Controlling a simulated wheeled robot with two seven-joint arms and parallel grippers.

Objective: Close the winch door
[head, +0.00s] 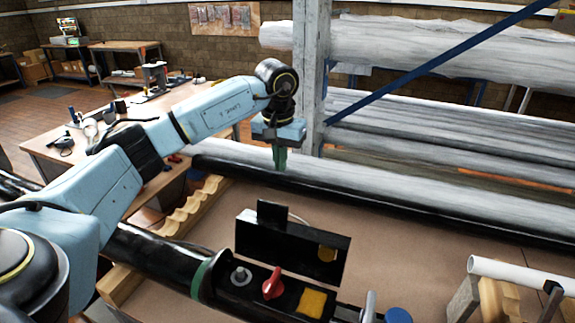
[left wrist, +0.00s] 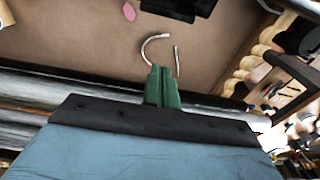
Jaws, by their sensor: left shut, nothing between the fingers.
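The winch door (head: 305,252) is a black panel standing open and upright along the far edge of an opening in a black mast (head: 160,252). It has a raised tab on top and a yellow round patch on its inner face. In the opening are a grey knob (head: 240,276), a red handle (head: 273,284) and a yellow block (head: 312,302). My left gripper (head: 279,166), with green fingers, points down above and behind the door, apart from it. Its fingers (left wrist: 162,85) are together and empty in the left wrist view. My right gripper is not in view.
A pale curved cable (left wrist: 157,44) shows near the fingers in the left wrist view. A steel post (head: 310,75) and racks of wrapped masts (head: 430,115) stand behind my left gripper. Wooden cradles (head: 190,208) are at left. The brown tabletop (head: 400,260) is mostly clear right of the door.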

